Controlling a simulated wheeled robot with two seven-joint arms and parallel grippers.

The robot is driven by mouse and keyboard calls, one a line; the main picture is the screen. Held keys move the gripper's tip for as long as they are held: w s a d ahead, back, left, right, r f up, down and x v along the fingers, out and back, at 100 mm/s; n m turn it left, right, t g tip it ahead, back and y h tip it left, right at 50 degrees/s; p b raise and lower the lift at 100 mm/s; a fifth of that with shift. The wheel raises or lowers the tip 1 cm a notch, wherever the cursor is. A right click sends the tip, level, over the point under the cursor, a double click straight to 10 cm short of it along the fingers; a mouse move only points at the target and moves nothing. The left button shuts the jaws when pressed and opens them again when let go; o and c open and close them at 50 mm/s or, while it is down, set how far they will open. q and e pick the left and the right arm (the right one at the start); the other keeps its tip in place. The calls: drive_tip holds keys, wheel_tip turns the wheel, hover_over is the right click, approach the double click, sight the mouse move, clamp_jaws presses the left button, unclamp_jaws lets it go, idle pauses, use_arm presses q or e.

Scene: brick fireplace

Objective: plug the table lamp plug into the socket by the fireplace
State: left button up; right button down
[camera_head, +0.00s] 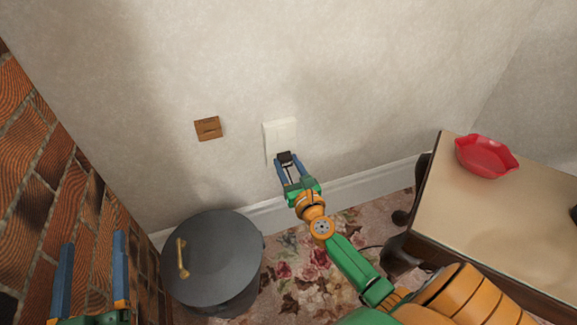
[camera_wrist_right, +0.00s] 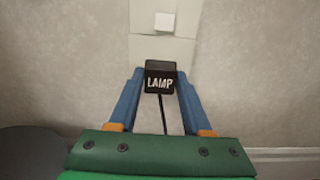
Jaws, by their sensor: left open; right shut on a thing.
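My right gripper (camera_head: 286,161) is shut on the black plug (camera_wrist_right: 160,84), which is labelled "LAMP". The plug also shows in the head view (camera_head: 285,157). Its dark cord (camera_wrist_right: 163,115) runs back between the blue fingers. The plug is in front of the lower part of a white wall plate (camera_head: 280,133), which also shows in the wrist view (camera_wrist_right: 165,48). I cannot tell whether the plug touches the plate, and any socket holes are hidden. My left gripper (camera_head: 94,245) is open and empty at the lower left, by the bricks.
A brown square plate (camera_head: 208,128) is on the wall to the left. A dark lidded bin (camera_head: 222,255) stands below, beside the brick fireplace (camera_head: 65,170). A table (camera_head: 455,215) with a red dish (camera_head: 486,156) stands at the right. Flowered carpet (camera_head: 305,265) lies between.

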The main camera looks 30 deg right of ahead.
drive_tip(key=shift+w+d, duration=0.1)
drive_tip(key=shift+w, duration=0.4)
drive_tip(key=shift+c, duration=1.3)
unclamp_jaws()
